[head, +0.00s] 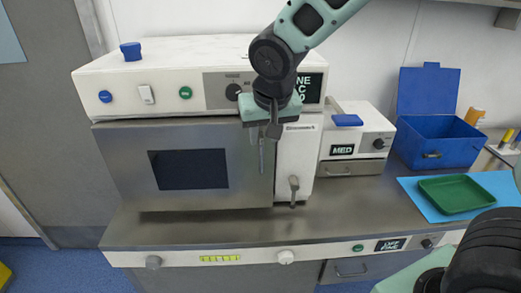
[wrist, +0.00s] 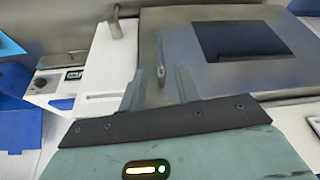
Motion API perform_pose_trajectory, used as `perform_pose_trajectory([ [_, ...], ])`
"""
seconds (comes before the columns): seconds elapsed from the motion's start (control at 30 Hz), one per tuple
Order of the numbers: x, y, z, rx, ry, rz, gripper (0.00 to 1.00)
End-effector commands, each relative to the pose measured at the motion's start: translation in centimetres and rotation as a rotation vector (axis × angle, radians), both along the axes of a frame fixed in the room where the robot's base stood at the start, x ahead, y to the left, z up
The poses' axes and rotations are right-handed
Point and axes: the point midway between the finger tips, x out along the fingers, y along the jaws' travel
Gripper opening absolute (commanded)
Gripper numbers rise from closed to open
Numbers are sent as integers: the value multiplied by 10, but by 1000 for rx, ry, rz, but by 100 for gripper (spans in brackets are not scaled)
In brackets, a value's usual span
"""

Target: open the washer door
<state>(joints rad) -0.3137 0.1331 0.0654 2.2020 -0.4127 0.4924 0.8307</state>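The washer is a white cabinet (head: 171,64) with a steel door (head: 125,185) that has a dark window; the door looks closed. The door also shows in the wrist view (wrist: 200,85). A thin upright metal handle (head: 262,155) stands near the door's right edge. My gripper (head: 263,137) is in front of the upper part of the handle. In the wrist view, my gripper (wrist: 158,85) is open, its two fingers apart, and the handle (wrist: 160,60) shows between them. Neither finger visibly touches the handle. The handle's top is hidden by my gripper in the head view.
A lever (head: 293,190) sticks out of the white panel right of the door. A small white box (head: 357,141) labelled MED, a blue bin (head: 436,143) and a green tray (head: 455,194) stand further right. The counter (head: 200,232) before the door is clear.

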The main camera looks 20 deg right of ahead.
Motion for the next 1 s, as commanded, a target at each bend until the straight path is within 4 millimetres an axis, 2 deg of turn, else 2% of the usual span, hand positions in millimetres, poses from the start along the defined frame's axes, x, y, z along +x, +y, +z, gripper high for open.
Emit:
perform_pose_trajectory([
  [0.2,16,-1,-41,-2,4,2,32],
  [0.4,27,-2,-65,-1,2,2,32],
  [0.6,30,-3,-74,0,0,2,32],
  [0.83,30,-3,-74,0,-1,1,32],
  [0.87,30,-3,-74,0,-1,1,27],
  [0.9,30,-3,-74,0,-1,1,16],
  [0.97,30,-3,-74,1,0,1,0],
  [1.0,30,-3,-74,1,0,1,0],
])
